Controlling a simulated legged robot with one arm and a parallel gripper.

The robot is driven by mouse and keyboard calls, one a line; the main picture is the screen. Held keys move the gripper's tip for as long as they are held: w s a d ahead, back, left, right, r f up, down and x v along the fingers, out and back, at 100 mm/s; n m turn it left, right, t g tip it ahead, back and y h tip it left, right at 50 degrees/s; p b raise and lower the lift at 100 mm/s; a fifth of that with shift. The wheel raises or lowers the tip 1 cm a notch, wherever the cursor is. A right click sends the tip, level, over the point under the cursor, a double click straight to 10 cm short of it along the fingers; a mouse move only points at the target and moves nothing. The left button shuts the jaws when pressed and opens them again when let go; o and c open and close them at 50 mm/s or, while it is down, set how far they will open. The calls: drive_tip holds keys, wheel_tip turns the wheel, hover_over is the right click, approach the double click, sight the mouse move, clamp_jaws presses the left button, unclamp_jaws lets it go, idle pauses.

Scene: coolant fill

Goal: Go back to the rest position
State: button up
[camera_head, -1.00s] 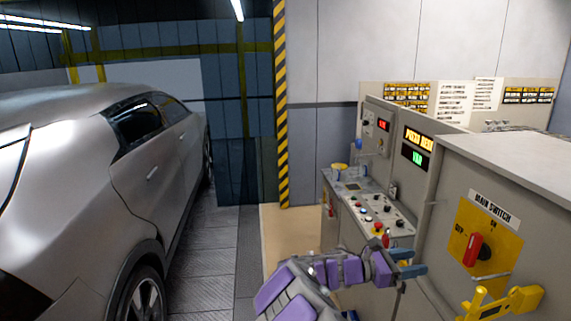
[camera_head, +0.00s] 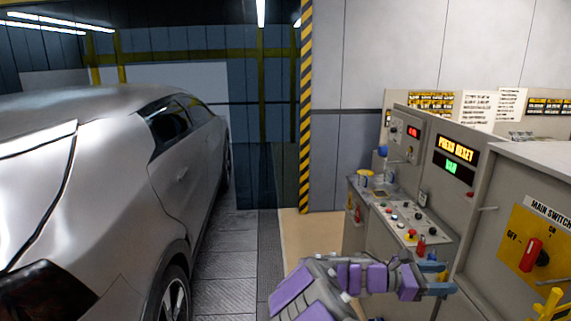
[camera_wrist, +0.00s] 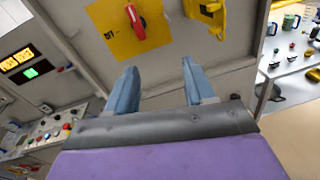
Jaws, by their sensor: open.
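My gripper (camera_head: 438,279) is at the lower right of the head view, at the end of my purple and grey arm, in front of the machine cabinet. In the wrist view my gripper (camera_wrist: 158,84) shows two blue fingers spread apart with nothing between them. Beyond the fingers is the cabinet's grey face with a yellow plate and red main switch (camera_wrist: 136,24). The red main switch (camera_head: 530,255) also shows at the right of the head view, its handle near vertical. The fingers are apart from the switch.
A control panel (camera_head: 408,222) with buttons stands left of the cabinet, under a display reading "PRESS RESET" (camera_head: 456,148). A yellow bracket (camera_wrist: 208,14) is beside the switch. A silver car (camera_head: 100,170) fills the left. The floor (camera_head: 222,260) between is clear.

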drive_tip(key=s+f+m+g+y+b, duration=0.2)
drive_tip(key=s+m+y, duration=0.25)
drive_tip(key=s, duration=0.55)
drive_tip(key=s+f+m+g+y+b, duration=0.1)
drive_tip(key=s+f+m+y+b, duration=0.15)
drive_tip(key=s+m, duration=0.55)
drive_tip(key=s+a+f+m+y+b, duration=0.1)
drive_tip(key=s+a+f+y, duration=0.2)
drive_tip(key=s+a, duration=0.3)
drive_tip(key=s+a+f+m+t+y+b, duration=0.1)
drive_tip(key=s+a+f+y+b, duration=0.1)
drive_tip(key=s+a, duration=0.4)
drive_tip(key=s+a+f+m+y+b, duration=0.1)
drive_tip(key=s+a+f+y, duration=0.4)
drive_tip(key=a, duration=0.5)
drive_tip(key=shift+s+f+m+t+b, duration=0.35)
drive_tip(key=shift+s+f+b, duration=0.3)
drive_tip(key=shift+f, duration=0.2)
drive_tip(key=shift+a, duration=0.3)
drive_tip(key=shift+c, duration=1)
